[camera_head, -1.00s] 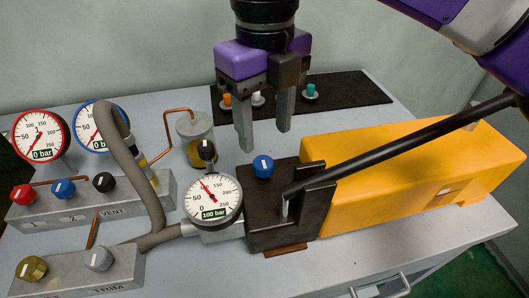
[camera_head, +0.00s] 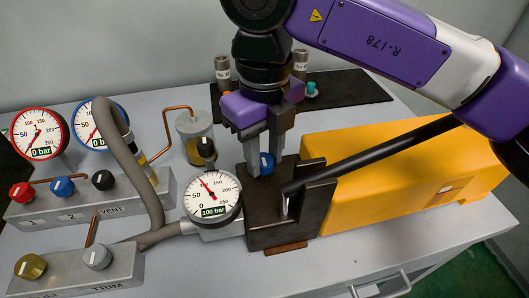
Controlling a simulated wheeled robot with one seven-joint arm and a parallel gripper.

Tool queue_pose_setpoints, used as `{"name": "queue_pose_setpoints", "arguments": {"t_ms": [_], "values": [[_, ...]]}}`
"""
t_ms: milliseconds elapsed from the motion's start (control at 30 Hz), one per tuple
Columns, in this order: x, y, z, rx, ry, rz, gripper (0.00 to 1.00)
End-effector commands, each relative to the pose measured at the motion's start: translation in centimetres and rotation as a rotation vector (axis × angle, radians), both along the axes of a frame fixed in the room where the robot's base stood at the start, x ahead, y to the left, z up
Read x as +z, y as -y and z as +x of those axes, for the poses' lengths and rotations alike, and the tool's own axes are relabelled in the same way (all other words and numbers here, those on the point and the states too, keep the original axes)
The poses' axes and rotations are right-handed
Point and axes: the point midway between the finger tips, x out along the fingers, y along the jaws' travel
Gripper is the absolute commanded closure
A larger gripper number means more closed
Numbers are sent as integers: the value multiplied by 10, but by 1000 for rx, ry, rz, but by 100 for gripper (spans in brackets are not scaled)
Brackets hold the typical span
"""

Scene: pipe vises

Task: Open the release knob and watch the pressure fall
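The blue knob (camera_head: 266,163) with a white mark, most likely the release knob, stands on top of the dark pump block (camera_head: 262,208). My gripper (camera_head: 264,164) points down at it, one finger at its left side and the other at its back right. The fingers hide part of the knob. I cannot tell whether they touch or grip it. The gauge (camera_head: 212,196) left of the block has a red needle, and its display reads 100 bar.
A black lever (camera_head: 380,153) slants over the yellow pump body (camera_head: 400,190), close to my gripper's right. Two gauges (camera_head: 39,133) at the left read 0 bar. A valve manifold (camera_head: 85,205) and a grey hose (camera_head: 140,165) lie left. A black mat (camera_head: 350,88) lies behind.

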Motion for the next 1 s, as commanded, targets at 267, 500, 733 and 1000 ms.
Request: {"name": "queue_pose_setpoints", "arguments": {"t_ms": [267,500,733,1000], "values": [[0,0,0,3,-1,1,100],[0,0,0,58,-1,-1,100],[0,1,1,208,0,-2,100],[0,1,2,459,1,-2,100]]}}
